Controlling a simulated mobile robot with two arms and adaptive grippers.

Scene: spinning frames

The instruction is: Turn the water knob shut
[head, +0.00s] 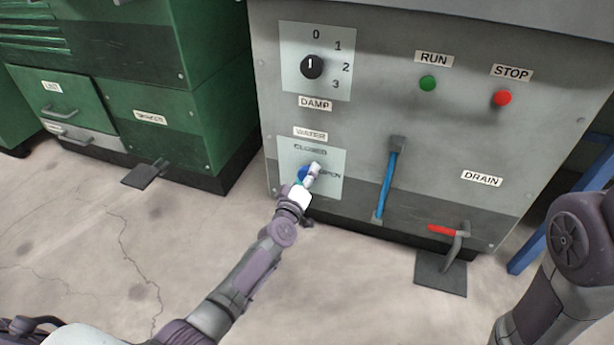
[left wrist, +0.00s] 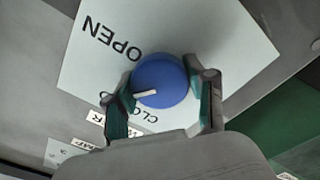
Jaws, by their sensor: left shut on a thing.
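The blue water knob (head: 302,174) sits on a pale plate (head: 330,189) low on the grey machine front, with CLOSED above it and OPEN to its right. My left gripper (head: 311,177) is at the knob and partly covers it. In the left wrist view the knob (left wrist: 163,75) lies between the two fingers of my left gripper (left wrist: 164,92), which are shut on it, one on each side. The knob's white pointer mark (left wrist: 146,94) points to the left in that view, between the OPEN and CLOSED words. CLOSED is partly hidden by the gripper. My right gripper is out of view.
The DAMP dial (head: 312,67) is above the knob.

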